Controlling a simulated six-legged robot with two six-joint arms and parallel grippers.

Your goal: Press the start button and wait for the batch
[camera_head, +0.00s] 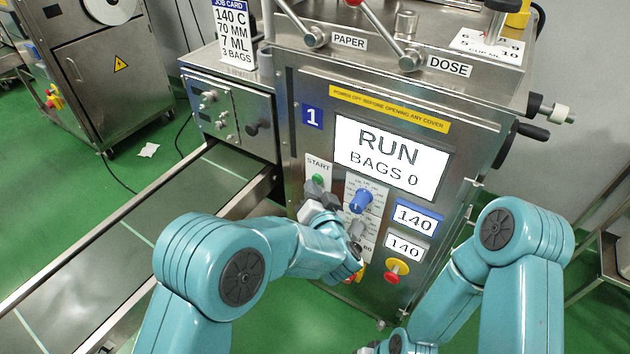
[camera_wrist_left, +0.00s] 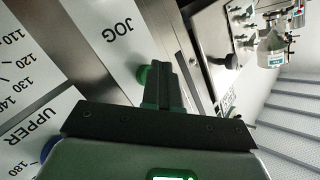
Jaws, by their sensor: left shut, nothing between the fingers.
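The start button (camera_head: 318,180) is green and sits under the START label on the front panel of the steel machine. My left gripper (camera_head: 314,191) is shut and empty, with its fingertips at or just below the button. I cannot tell whether they touch it. In the left wrist view the shut fingers (camera_wrist_left: 163,82) stand beside a round green button (camera_wrist_left: 142,76), near a label reading JOG. The screen (camera_head: 391,158) reads RUN, BAGS 0. Only a small part of my right wrist and gripper shows at the bottom edge of the head view.
A blue knob (camera_head: 361,201) and a red emergency stop on yellow (camera_head: 396,268) sit right of my left gripper. Two small displays (camera_head: 415,217) read 140. A conveyor (camera_head: 150,225) runs at the left, its visible belt bare. A job card (camera_head: 233,32) reads 3 BAGS.

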